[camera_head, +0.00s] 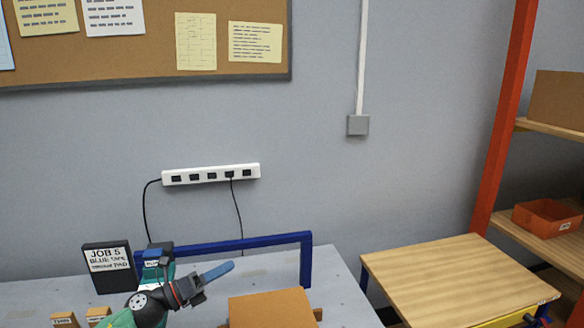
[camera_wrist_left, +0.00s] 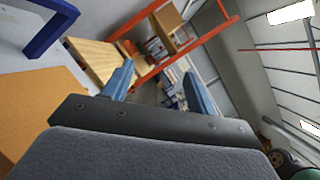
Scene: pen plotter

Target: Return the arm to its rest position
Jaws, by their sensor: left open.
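My left arm (camera_head: 150,305), teal and dark grey, comes in at the bottom left of the head view, over the grey bench. Its left gripper (camera_head: 220,272) points to the right, above the bench and just behind an orange-brown box (camera_head: 270,308). In the left wrist view the left gripper (camera_wrist_left: 157,80) shows its two blue fingers apart with nothing between them. The right gripper is not in view.
A blue frame (camera_head: 240,244) stands on the grey bench (camera_head: 335,280). A black "JOB 5" sign (camera_head: 107,267) and small labelled blocks (camera_head: 65,320) are at the left. A wooden-topped table (camera_head: 455,278) and orange-posted shelving (camera_head: 505,120) stand at the right.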

